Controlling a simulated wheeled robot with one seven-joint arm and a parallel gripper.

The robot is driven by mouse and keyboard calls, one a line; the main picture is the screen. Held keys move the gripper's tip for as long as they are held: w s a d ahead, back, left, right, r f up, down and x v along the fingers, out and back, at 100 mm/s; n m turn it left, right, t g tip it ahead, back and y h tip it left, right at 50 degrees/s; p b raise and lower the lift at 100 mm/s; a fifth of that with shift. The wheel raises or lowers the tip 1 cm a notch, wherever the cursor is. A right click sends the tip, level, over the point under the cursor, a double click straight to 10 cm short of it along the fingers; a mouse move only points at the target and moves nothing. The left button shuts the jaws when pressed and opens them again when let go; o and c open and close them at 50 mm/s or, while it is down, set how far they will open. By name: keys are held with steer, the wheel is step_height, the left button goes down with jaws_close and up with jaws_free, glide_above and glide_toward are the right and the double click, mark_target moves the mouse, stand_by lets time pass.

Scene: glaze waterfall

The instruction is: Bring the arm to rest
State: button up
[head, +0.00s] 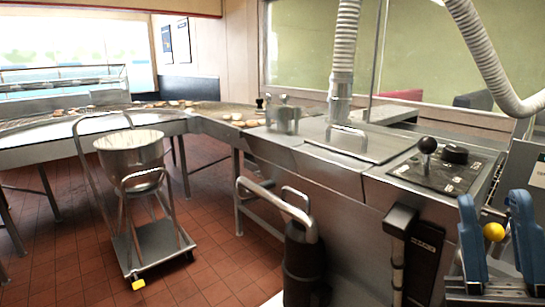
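My gripper (493,203) is at the lower right of the head view, in front of the right end of the steel machine (345,185). Its two blue fingers point up and stand apart. A round yellow thing (493,232) shows in the gap between the fingers, low down. I cannot tell whether it lies between them or behind them. The rest of my arm is mostly out of the picture.
A control panel with a black lever (427,147) is left of my gripper. A steel bowl (130,152) stands on a wheeled cart (155,248) at left. A conveyor (60,130) with small pieces runs behind. Red tiled floor (85,225) is partly clear.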

steer(key=s+f+m+g+h+b, duration=0.1)
steer(key=s+f+m+g+h, duration=0.3)
steer(key=s+f+m+h, duration=0.45)
steer(key=s+f+m+g+h, duration=0.3)
steer(key=f+m+g, duration=0.15)
steer(key=f, duration=0.65)
steer(key=s+d+f+g+y, duration=0.2)
steer(key=s+f+g, duration=0.4)
steer(key=s, duration=0.8)
step_height(320, 180, down, 2)
steer(key=shift+f+m+b, duration=0.2)
steer(key=shift+m+b, duration=0.1)
steer(key=shift+b, duration=0.15)
steer(key=shift+s, duration=0.1)
